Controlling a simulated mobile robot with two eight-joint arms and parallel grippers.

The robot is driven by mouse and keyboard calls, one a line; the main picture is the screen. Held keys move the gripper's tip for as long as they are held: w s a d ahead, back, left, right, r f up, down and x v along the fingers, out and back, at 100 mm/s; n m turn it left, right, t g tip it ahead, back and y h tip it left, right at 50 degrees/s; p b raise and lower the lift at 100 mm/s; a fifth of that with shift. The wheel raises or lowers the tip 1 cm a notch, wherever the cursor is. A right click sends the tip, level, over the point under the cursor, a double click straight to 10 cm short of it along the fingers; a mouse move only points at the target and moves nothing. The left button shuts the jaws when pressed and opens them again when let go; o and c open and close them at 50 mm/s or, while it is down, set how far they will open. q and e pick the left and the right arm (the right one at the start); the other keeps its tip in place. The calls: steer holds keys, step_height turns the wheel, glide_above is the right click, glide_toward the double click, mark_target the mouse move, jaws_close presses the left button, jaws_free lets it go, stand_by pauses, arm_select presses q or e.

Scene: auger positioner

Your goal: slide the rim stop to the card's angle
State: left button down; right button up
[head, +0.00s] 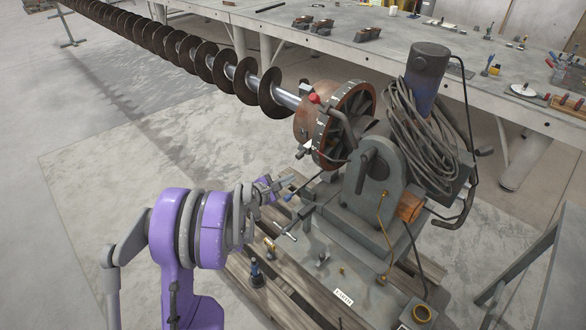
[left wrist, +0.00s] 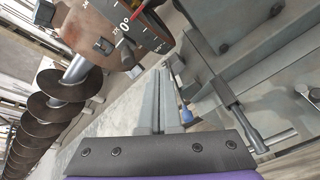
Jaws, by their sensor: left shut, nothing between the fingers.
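The rusty round chuck with a graduated rim (head: 345,110) stands on the grey positioner at the auger's end. In the left wrist view its dark scale (left wrist: 138,28) shows a 0° mark and white ticks. A small dark block (left wrist: 103,46) sits by the scale; I cannot tell if it is the rim stop. A red knob (head: 314,98) sits at the rim's top. A white card (head: 343,297) lies on the machine base, its print too small to read. My left gripper (head: 286,182) is shut and empty, below the chuck and apart from it. Its fingers (left wrist: 160,100) point toward the chuck.
The long auger (head: 195,55) runs to the upper left. A blue-tipped lever (head: 290,197) and a T-handle (head: 285,232) are close to my left gripper. Coiled cables (head: 420,140) hang on the positioner. A grey workbench (head: 400,40) stands behind. Floor at left is open.

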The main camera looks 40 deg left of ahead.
mark_target(306, 150)
arm_select(q)
steer(key=s+a+f+n+t+y, duration=0.1)
steer(key=a+f+n, duration=0.2)
steer(key=a, duration=0.3)
steer(key=w+d+r+p, duration=0.1)
steer(key=w+r, duration=0.1)
steer(key=w, duration=0.7)
steer(key=shift+w+n+p, duration=0.15)
steer(key=shift+n+p, duration=0.15)
steer(key=shift+r, duration=0.1)
steer(key=r, duration=0.3)
steer(key=shift+s+p, duration=0.2)
steer(key=shift+p, duration=0.2)
